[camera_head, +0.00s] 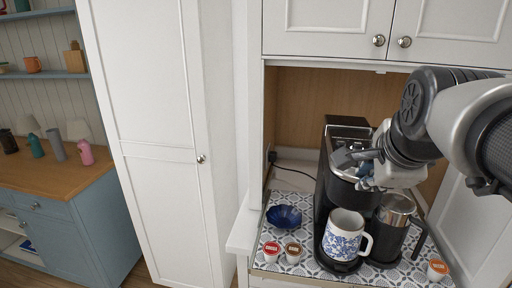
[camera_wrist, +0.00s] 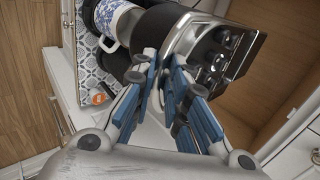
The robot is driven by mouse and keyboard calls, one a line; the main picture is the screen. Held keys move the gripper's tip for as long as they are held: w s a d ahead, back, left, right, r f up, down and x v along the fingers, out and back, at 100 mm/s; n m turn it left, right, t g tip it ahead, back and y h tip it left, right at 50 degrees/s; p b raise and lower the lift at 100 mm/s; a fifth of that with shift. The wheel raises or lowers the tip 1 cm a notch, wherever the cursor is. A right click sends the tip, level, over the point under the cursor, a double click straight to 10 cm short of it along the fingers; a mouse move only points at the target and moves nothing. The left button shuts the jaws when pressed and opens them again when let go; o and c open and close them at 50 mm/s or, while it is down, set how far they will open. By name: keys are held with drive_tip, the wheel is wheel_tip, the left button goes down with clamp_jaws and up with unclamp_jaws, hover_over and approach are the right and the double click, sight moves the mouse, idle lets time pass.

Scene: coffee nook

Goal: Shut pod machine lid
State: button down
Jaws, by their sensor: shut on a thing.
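The black and silver pod machine (camera_head: 322,190) stands on the patterned mat in the nook. It also shows in the wrist view, with its silver top panel and dark buttons (camera_wrist: 222,62). My gripper (camera_head: 350,160) is at the upper front of the machine, by its lid (camera_head: 348,133). In the wrist view my gripper (camera_wrist: 161,68) has its blue fingers drawn together against the machine's top part, shut on the lid. The fingers hide the exact contact, and I cannot tell the lid's exact angle. A blue-and-white mug (camera_head: 343,238) stands upright beneath the head.
A blue bowl (camera_head: 284,217) and pods (camera_head: 271,251), (camera_head: 293,253), (camera_head: 437,269) lie on the mat (camera_head: 310,270). Cabinet doors (camera_head: 335,28) hang above. A cable (camera_head: 285,172) runs behind the machine.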

drive_tip(key=shift+s+f+g, duration=0.2)
drive_tip(key=shift+f+g, duration=0.1)
drive_tip(key=shift+f, duration=0.95)
drive_tip(key=c, duration=1.9)
unclamp_jaws()
drive_tip(key=shift+o, duration=1.1)
drive_tip(key=shift+w, duration=0.15)
drive_tip(key=v, duration=1.2)
drive_tip(key=shift+d+r, duration=0.15)
drive_tip(key=shift+r, duration=0.4)
